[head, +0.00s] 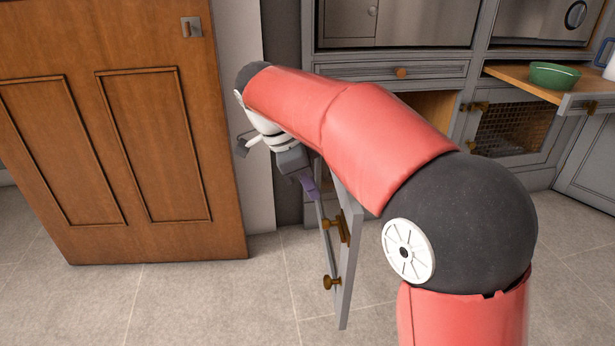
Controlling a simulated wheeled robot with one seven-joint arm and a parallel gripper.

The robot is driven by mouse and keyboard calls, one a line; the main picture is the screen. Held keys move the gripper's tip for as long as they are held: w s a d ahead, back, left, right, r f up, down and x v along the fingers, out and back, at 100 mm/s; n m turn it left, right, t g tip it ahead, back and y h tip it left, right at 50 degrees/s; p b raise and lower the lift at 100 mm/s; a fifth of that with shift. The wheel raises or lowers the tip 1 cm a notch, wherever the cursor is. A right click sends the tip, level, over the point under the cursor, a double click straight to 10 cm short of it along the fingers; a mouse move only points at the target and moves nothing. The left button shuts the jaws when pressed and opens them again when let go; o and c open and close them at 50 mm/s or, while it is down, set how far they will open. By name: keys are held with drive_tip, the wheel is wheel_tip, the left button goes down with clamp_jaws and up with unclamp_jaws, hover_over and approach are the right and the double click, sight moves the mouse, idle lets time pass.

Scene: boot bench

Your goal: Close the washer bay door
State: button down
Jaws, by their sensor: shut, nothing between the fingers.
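A grey cabinet door (347,265) stands swung out from the cabinet over the floor, seen nearly edge-on. It looks to be the washer bay door. Brass fittings (331,282) show on its left side. My gripper (312,192), with purple fingertips, is shut and empty, pointing down beside the door's upper left side. I cannot tell whether it touches the door. My arm hides the door's top and part of the cabinet. An open wooden-lined bay (425,108) shows behind my arm.
A brown wooden door (120,130) stands at the left. A drawer (420,73) is shut above the bay. At the right, a green bowl (553,77) sits on a pulled-out board above a mesh-front door (512,128). The tiled floor (220,305) at the front left is clear.

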drive_tip(key=w+d+f, duration=0.1)
drive_tip(key=d+f, duration=0.2)
drive_tip(key=d, duration=0.2)
drive_tip(key=shift+d+f+b, duration=0.25)
drive_tip(key=shift+f+b, duration=0.1)
drive_tip(key=shift+b, duration=0.1)
